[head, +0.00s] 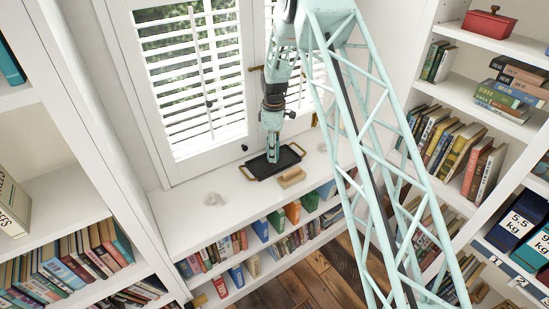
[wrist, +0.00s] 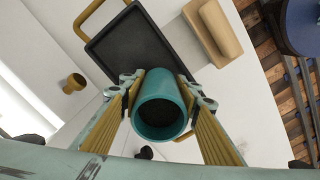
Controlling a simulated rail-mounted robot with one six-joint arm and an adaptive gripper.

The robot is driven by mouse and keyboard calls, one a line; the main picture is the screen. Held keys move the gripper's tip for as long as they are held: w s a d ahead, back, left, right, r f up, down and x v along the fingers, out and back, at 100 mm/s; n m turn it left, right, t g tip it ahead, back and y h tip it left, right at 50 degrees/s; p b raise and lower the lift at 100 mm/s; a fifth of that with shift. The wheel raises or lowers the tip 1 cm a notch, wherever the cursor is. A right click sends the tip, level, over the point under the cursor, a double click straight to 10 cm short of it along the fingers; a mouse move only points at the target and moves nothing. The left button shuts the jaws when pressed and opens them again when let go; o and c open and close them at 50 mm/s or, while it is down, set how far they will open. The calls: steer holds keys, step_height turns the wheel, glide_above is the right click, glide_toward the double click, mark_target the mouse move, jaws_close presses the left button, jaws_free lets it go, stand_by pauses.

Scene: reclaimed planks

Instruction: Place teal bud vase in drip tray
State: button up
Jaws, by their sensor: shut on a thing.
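The teal bud vase (wrist: 162,118) is between the two fingers of my gripper (wrist: 160,84) in the wrist view, its round open mouth facing the camera. The gripper is shut on it. The drip tray (wrist: 140,52) is black, shallow and rimmed, with gold handles; the vase overlaps its lower part in this view. In the head view the tray (head: 285,160) lies on the white shelf top below the window, and my gripper (head: 272,149) hangs over its back part. The vase's base is hidden, so I cannot tell whether it touches the tray.
A light wooden block (head: 292,178) lies just in front of the tray; it also shows in the wrist view (wrist: 212,30). A cloudy clear object (head: 214,199) sits on the shelf top to the left. White shutters (head: 200,80) stand behind. Bookshelves flank both sides.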

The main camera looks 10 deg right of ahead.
steer(key=shift+w+d, duration=0.15)
steer(key=shift+w, duration=0.35)
steer(key=shift+w, duration=0.1)
steer(key=shift+w+d+f, duration=0.1)
steer(key=shift+w, duration=0.05)
steer(key=shift+f+b, duration=0.45)
steer(key=shift+f, duration=1.3)
steer(key=shift+f, duration=0.15)
steer(key=o, duration=0.9)
step_height(320, 180, up, 12)
steer(key=shift+p, duration=0.85)
steer(key=shift+r, duration=0.2)
